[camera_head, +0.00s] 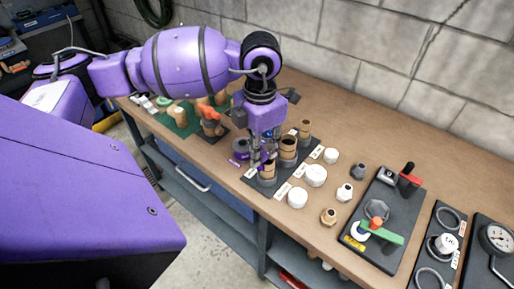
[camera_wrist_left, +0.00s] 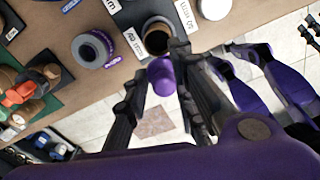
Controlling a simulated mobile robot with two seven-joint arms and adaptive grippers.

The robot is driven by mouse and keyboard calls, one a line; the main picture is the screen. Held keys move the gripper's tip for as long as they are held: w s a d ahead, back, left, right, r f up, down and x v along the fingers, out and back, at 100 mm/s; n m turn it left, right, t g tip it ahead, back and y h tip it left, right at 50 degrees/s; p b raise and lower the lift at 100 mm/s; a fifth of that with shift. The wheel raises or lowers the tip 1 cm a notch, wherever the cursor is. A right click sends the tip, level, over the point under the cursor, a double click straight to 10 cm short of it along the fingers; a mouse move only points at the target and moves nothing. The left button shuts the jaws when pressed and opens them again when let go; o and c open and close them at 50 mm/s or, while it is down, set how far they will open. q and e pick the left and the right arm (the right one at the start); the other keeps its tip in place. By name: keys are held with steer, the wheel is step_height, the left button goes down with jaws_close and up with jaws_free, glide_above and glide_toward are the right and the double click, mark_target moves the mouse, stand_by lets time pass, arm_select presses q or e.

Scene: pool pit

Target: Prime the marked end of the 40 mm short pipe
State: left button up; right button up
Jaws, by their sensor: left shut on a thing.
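My left gripper (camera_head: 262,163) is over the bench beside the short pipes. In the left wrist view its fingers (camera_wrist_left: 160,70) are shut on a small purple cylinder (camera_wrist_left: 162,79), which looks like the primer's dauber cap. The purple piece is close to a short tan pipe (camera_wrist_left: 157,38) with a dark bore, standing upright on a dark mat by a label; I cannot tell whether they touch. That pipe also shows in the head view (camera_head: 269,171), partly behind the fingers. An open grey and purple can (camera_wrist_left: 92,49) stands beside the mat. My right gripper is not in sight.
Two more tan pipes (camera_head: 288,147) stand farther along the row.

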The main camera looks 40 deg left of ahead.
arm_select(q)
steer(key=shift+d, duration=0.3)
steer(key=shift+d, duration=0.15)
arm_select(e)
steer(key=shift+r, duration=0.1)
arm_select(q)
steer(key=shift+d, duration=0.35)
steer(key=shift+w+d, duration=0.1)
steer(key=shift+d, duration=0.2)
steer(key=shift+w+d, duration=0.5)
steer(key=shift+w, duration=0.05)
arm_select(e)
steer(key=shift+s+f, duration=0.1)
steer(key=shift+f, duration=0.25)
